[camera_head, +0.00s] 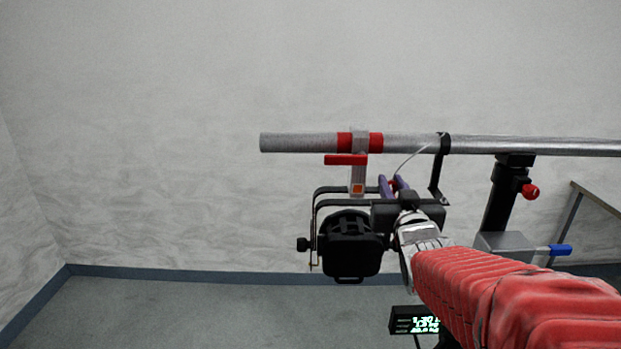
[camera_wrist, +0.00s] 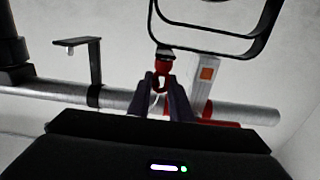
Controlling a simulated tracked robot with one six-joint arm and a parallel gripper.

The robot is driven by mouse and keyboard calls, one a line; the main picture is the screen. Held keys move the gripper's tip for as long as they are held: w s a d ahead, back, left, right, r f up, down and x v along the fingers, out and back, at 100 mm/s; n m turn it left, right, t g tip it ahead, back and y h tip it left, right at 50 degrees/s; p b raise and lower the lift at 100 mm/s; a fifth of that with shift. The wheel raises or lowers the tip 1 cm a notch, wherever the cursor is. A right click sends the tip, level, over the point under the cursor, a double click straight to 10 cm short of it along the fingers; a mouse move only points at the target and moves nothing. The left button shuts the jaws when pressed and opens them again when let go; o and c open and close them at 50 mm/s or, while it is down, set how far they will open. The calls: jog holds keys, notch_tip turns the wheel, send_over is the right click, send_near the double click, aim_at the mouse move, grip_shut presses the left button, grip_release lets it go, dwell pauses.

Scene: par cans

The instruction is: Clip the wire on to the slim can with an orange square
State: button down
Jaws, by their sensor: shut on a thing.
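The black can (camera_head: 350,245) hangs in its black yoke (camera_head: 315,215) under the left part of the pipe. Its pale clamp carries an orange square (camera_head: 357,188) and sits between red bands. The yoke shows close in the wrist view (camera_wrist: 262,25), with the orange square (camera_wrist: 206,73) just right of my fingers. My gripper (camera_head: 390,186) has purple fingers and is shut on a red clip (camera_wrist: 162,74), just beside the yoke. A thin pale wire (camera_head: 412,155) curves from the pipe down to my fingers. I cannot tell whether the clip touches the yoke.
The grey pipe (camera_head: 540,145) runs across to the right. A black bracket (camera_head: 436,175) hangs from it right of my gripper. Further right stand a black post (camera_head: 498,200) with a red knob and a grey box with a blue handle. A table edge (camera_head: 597,194) shows far right. Left is clear.

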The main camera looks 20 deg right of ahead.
jog(key=shift+f, duration=0.15)
jog(key=c, duration=1.5)
grip_release()
jog(key=shift+c, duration=0.2)
